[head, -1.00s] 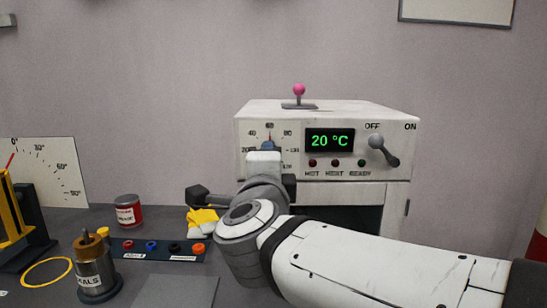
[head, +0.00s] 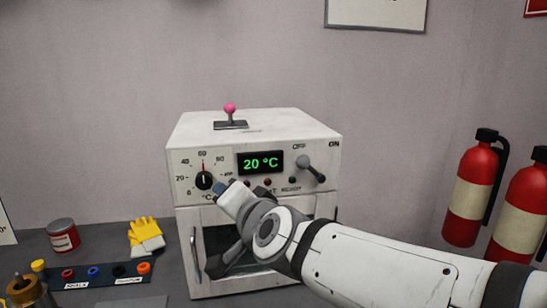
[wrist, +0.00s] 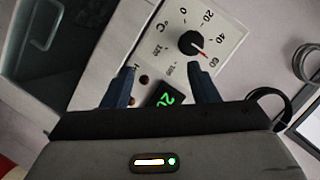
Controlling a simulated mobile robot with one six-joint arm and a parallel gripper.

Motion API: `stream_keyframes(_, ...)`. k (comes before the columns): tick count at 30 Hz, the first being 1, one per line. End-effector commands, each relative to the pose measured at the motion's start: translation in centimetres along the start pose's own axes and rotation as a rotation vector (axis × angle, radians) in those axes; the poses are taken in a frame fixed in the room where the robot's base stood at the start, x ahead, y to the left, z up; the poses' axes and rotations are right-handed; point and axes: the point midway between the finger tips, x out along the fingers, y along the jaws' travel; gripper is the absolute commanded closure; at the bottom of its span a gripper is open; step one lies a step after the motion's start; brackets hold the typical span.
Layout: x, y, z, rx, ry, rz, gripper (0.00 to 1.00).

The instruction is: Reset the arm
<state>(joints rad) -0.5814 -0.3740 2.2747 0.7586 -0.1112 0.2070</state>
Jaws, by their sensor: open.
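My gripper (head: 225,190) is in front of the oven's (head: 250,130) front panel, just right of and below the temperature dial (head: 204,181). In the wrist view its two blue fingers (wrist: 162,85) are apart with nothing between them. The dial shows clear of the fingers in the wrist view (wrist: 190,43), its red pointer at about 60. The green display (head: 262,163) reads 20 °C. My white arm reaches in from the lower right and covers part of the oven door.
The OFF/ON lever (head: 312,168) is right of the display. A pink-knobbed lever (head: 230,112) stands on the oven. Yellow gloves (head: 146,233), a red can (head: 63,235) and a button strip (head: 95,275) are at left. Fire extinguishers (head: 470,190) stand at right.

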Motion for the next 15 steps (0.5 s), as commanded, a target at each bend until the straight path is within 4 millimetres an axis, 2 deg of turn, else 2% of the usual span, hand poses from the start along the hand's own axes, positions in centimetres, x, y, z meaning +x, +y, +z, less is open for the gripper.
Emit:
stream_keyframes(1, -1.2, 1.0, -1.6, -0.08, -0.058, 0.073, 0.46)
stream_keyframes(5, -4.8, 6.8, -2.3, -0.274, -0.257, 0.279, 0.46)
stream_keyframes(9, -11.0, 13.1, -2.9, -0.404, -0.489, 0.524, 0.46)
stream_keyframes(12, -15.5, 16.3, -3.1, -0.445, -0.632, 0.668, 0.46)
stream_keyframes(15, -18.8, 18.2, -3.1, -0.46, -0.729, 0.762, 0.46)
